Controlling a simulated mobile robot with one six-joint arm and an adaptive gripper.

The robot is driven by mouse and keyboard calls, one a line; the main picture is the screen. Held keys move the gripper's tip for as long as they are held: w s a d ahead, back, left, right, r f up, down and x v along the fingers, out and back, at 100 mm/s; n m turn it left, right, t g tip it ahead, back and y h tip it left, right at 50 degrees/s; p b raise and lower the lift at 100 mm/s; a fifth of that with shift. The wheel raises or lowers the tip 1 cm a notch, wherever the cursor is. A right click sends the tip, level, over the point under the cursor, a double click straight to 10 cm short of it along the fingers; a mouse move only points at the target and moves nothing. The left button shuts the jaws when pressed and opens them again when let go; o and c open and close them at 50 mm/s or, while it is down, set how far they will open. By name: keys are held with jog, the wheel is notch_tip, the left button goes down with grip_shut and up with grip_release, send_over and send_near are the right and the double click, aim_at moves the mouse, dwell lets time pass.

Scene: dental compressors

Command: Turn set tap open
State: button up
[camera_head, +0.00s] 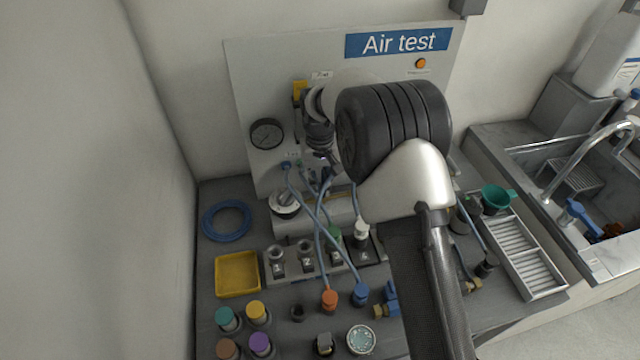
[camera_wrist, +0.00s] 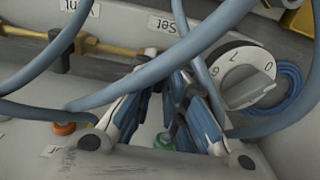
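The "Set" label (camera_wrist: 162,24) shows at the top of the wrist view, beside a brass pipe (camera_wrist: 115,47). My gripper (camera_wrist: 167,78) reaches towards that label with its fingertips close together. Hoses and the fingers hide the set tap's handle, so I cannot tell whether the tips touch it. In the head view my gripper (camera_head: 322,158) is at the test panel, mostly hidden behind my arm. The "Vent" label (camera_wrist: 75,6) is at the upper left of the wrist view, with a dark tap handle (camera_wrist: 66,38) below it.
Blue hoses (camera_wrist: 205,30) cross in front of the fingers. A numbered dial (camera_wrist: 246,76) stands close on the right. In the head view, a gauge (camera_head: 266,133), a yellow tray (camera_head: 238,274) and a blue hose coil (camera_head: 226,220) lie left. A sink (camera_head: 560,165) is at right.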

grip_shut()
jog(key=shift+n+p, duration=0.35)
jog(key=shift+n, duration=0.05)
jog(key=shift+r+n+p, duration=0.1)
jog(key=shift+n+p, duration=0.6)
jog(key=shift+n, duration=0.3)
jog(key=n+p, duration=0.2)
jog(key=n, duration=0.3)
jog(key=shift+n, duration=0.3)
jog(key=n+p, duration=0.1)
jog(key=n, duration=0.3)
jog(key=shift+p, duration=0.35)
jog(key=n, duration=0.5)
jog(key=shift+p, duration=0.4)
jog(key=shift+n, duration=0.4)
